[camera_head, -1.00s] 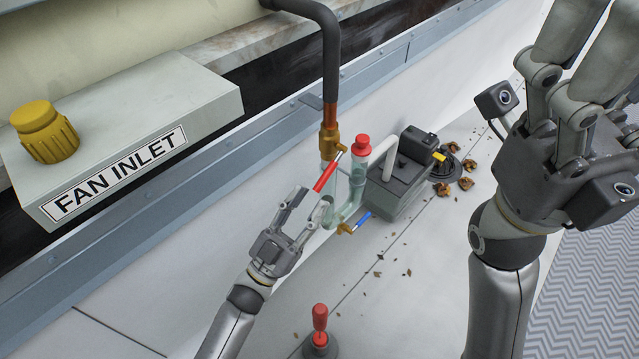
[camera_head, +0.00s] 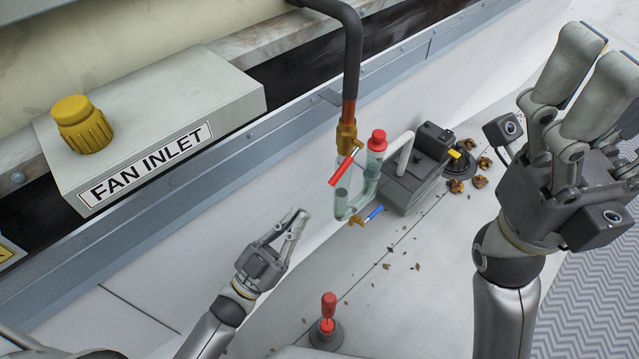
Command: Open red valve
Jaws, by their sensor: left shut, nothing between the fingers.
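The red valve handle (camera_head: 342,171) is a thin red lever on a brass fitting (camera_head: 347,138) below the dark vertical pipe. It slants down to the left, in front of the clear tubing. My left gripper (camera_head: 297,222) is shut and empty, below and left of the red handle and apart from it. My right gripper (camera_head: 590,90) is large in the upper right, far from the valve, its fingers pointing up and spread apart.
A blue-handled valve (camera_head: 375,213) sits below the clear tubing (camera_head: 345,200). A grey pump box (camera_head: 412,180) stands right of it. A red-handled tool (camera_head: 328,308) stands upright at the bottom. A FAN INLET box (camera_head: 160,130) with a yellow cap (camera_head: 82,124) is at left. Dry leaves (camera_head: 470,170) lie right.

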